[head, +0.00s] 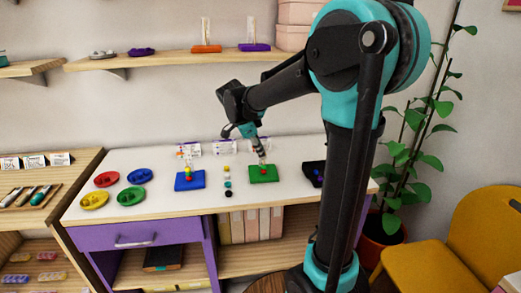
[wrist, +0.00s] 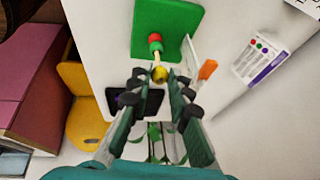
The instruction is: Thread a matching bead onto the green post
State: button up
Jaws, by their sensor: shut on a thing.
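The green board (wrist: 180,20) lies on the white table, and it also shows in the head view (head: 263,178). Its pale post (wrist: 155,58) carries a red bead (wrist: 155,38) and a green bead (wrist: 155,47) in the wrist view. My gripper (wrist: 160,76) is shut on a yellow bead (wrist: 160,74). The bead appears at the post's upper end in the wrist view; I cannot tell whether it is around the post or just above it. In the head view my gripper (head: 261,155) is directly over the green board, and the fingers hide most of the post.
A blue board (head: 190,182) with a beaded post stands to the left. Several loose beads (head: 228,184) form a row between the boards. Coloured dishes (head: 130,196) fill the left side. A dark tray (head: 312,174) is to the right. Cards (head: 222,146) stand at the back.

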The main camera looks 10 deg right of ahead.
jog(key=o, duration=0.8)
jog(key=v, duration=1.2)
